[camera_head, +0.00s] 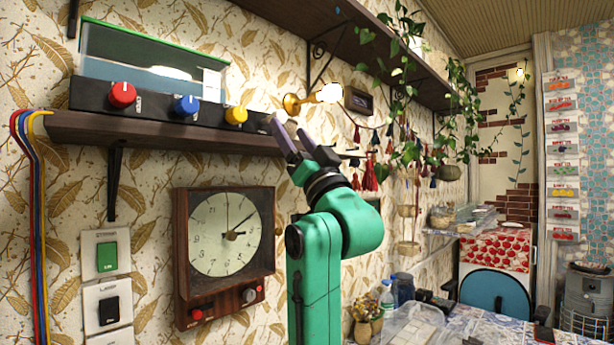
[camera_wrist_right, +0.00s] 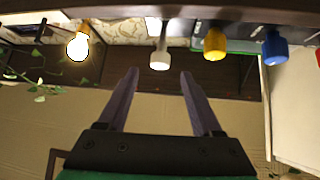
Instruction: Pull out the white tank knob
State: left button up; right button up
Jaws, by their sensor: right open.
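The white tank knob (camera_wrist_right: 160,58) shows in the right wrist view, hanging at the end of the row of knobs. In the head view it is largely hidden by my right gripper (camera_head: 289,132). My right gripper is open, and in the wrist view its two fingers (camera_wrist_right: 160,74) point toward the white knob, which lines up with the gap between them. I see no finger closed on the knob. The tank (camera_head: 150,65) stands on the wooden shelf, with its dark knob panel in front. My left gripper is not in view.
The yellow knob (camera_head: 236,115) is nearest the white one, then the blue knob (camera_head: 187,105) and red knob (camera_head: 122,94). A lit wall bulb (camera_head: 329,93) is close to the right. The wooden shelf (camera_head: 170,134) runs below the panel; a wall clock (camera_head: 226,235) hangs beneath.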

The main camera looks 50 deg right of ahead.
pick_arm(q)
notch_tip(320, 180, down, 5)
jog(key=b, duration=0.3)
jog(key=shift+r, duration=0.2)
pick_arm(e)
jog(key=v, duration=0.8)
jog(key=shift+s+f, duration=0.15)
jog(key=shift+s, duration=0.05)
